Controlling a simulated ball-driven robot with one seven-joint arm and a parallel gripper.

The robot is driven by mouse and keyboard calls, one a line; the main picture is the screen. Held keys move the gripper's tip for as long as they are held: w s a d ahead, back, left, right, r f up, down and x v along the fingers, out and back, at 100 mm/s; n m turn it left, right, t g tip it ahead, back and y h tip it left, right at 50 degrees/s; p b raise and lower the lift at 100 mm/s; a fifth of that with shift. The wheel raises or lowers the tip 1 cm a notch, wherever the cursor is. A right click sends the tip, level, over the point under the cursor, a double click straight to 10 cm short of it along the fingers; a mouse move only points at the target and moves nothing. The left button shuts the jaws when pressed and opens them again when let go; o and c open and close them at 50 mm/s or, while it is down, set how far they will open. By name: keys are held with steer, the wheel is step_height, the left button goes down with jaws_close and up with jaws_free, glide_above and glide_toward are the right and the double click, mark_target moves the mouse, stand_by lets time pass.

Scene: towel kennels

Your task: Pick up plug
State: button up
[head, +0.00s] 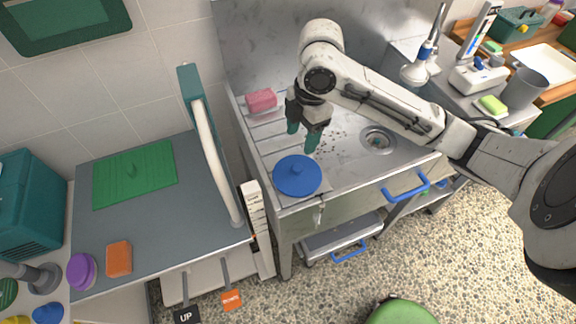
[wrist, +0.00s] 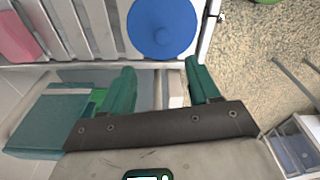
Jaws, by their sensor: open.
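The plug appears to be the blue round disc with a small raised knob (head: 297,176), lying flat at the front left of the steel sink top. In the wrist view the blue disc (wrist: 163,28) is at the top middle, beyond the fingertips, with its knob visible. My gripper (head: 302,137) is open, with two green fingers pointing down above the sink top. It is behind the disc in the head view and apart from it. In the wrist view the space between the fingers (wrist: 160,68) holds nothing.
A pink sponge (head: 261,100) lies on the ribbed drainer to the left. A round drain (head: 378,139) sits in the basin at right. A teal post with a pale curved tube (head: 212,155) rises left of the sink. A grey table (head: 150,235) holds a green mat (head: 134,172).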

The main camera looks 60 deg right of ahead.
glide_above(298, 167)
steer(key=f, duration=0.3)
steer(key=d+f, duration=0.1)
steer(key=f, duration=0.1)
steer(key=shift+a+f+p, duration=0.25)
steer(key=shift+f+p, duration=0.2)
steer(key=shift+f, duration=1)
steer(key=shift+a+f+p, duration=0.2)
steer(key=shift+f+p, duration=0.25)
steer(key=shift+f, duration=1)
steer(key=shift+c, duration=0.4)
jaws_close()
